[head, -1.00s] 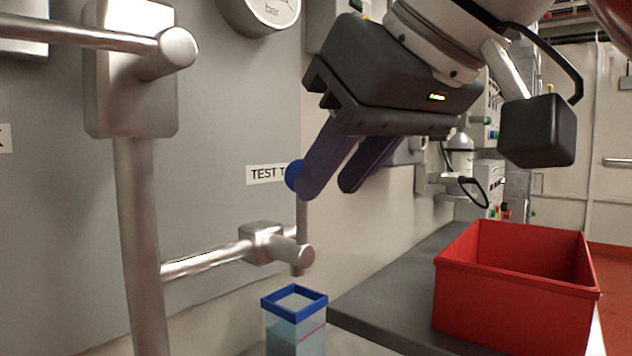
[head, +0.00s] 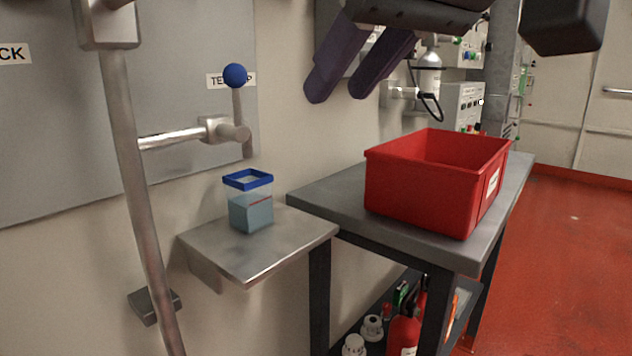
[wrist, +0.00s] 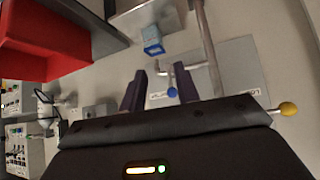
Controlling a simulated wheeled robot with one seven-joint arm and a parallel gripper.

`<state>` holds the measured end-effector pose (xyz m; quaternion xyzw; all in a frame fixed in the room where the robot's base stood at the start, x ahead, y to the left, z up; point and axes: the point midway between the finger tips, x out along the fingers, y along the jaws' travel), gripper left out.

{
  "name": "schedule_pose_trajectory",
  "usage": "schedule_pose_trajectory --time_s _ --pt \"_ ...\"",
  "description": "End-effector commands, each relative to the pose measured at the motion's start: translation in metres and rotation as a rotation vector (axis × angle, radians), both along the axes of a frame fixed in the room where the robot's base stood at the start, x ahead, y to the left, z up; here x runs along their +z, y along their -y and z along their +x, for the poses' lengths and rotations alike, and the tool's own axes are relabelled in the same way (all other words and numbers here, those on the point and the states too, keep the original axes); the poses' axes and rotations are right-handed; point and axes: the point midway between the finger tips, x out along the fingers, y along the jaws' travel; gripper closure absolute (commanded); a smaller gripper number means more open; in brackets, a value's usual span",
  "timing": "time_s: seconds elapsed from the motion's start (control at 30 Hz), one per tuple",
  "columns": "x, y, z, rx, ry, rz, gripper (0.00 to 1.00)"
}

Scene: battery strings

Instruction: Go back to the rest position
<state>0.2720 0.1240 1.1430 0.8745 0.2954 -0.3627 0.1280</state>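My gripper (head: 340,92) is in the upper middle of the head view, with its two dark fingers apart and nothing between them. In the wrist view my gripper (wrist: 160,70) also shows a gap between the fingers. The test tap's blue ball knob (head: 234,76) sits on an upright lever left of my gripper and apart from it in the head view. The knob (wrist: 172,92) also shows in the wrist view. Below the tap, a clear container (head: 251,210) with a blue rim holds bluish liquid and bears a red line.
The container stands on a small metal shelf (head: 222,262). A red bin (head: 425,195) sits on a grey bench (head: 325,196) to the right. A vertical pipe (head: 130,190) stands at left. Several items lie under the bench. Open red floor (head: 570,260) is at far right.

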Motion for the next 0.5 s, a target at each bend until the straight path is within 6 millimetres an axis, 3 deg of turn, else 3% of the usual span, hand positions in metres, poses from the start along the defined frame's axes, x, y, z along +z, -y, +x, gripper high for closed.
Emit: schedule_pose_trajectory --time_s 0.27,0.5 --pt "-0.028 0.008 0.015 -0.075 -0.037 0.004 0.69" --pt "-0.073 0.022 0.033 -0.180 -0.083 0.005 0.69"
